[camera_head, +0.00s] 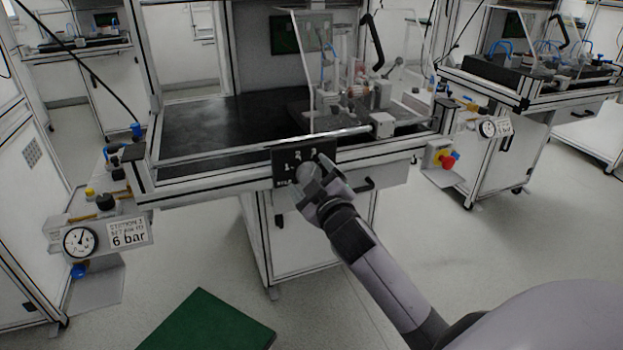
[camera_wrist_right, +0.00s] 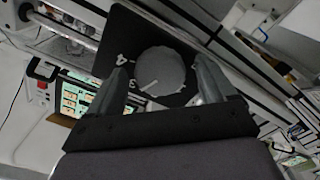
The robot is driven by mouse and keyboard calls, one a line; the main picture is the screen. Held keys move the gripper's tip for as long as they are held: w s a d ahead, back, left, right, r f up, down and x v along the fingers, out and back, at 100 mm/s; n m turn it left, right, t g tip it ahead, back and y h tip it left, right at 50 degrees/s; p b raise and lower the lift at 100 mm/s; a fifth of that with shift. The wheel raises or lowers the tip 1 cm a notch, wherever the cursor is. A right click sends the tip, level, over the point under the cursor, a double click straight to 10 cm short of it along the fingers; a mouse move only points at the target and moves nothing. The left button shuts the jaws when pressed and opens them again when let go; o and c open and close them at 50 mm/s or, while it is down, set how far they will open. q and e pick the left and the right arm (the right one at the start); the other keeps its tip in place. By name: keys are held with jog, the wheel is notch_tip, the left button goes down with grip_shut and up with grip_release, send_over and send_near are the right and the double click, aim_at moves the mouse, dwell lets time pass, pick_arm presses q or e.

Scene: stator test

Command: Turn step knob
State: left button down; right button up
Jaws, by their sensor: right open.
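The step knob (camera_wrist_right: 160,72) is a round grey dial with a white pointer line, on a black plate (camera_wrist_right: 118,40) with white numbers. In the right wrist view the pointer line is near the number 3, and a 4 shows further up the left side. In the head view the knob (camera_head: 307,172) is partly hidden by my right gripper (camera_head: 312,183). My right gripper (camera_wrist_right: 165,85) is open, with one finger on each side of the knob. I cannot tell whether the fingers touch it. My left gripper is not in view.
The black plate is on the front rail of the workbench (camera_head: 220,157). A red emergency button (camera_head: 449,161) on a yellow box is to the right. A pressure gauge (camera_head: 80,241) marked 6 bar is at the left. A green mat (camera_head: 210,322) lies on the floor.

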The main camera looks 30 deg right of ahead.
jog(key=c, duration=1.1)
jog(key=shift+o, duration=0.2)
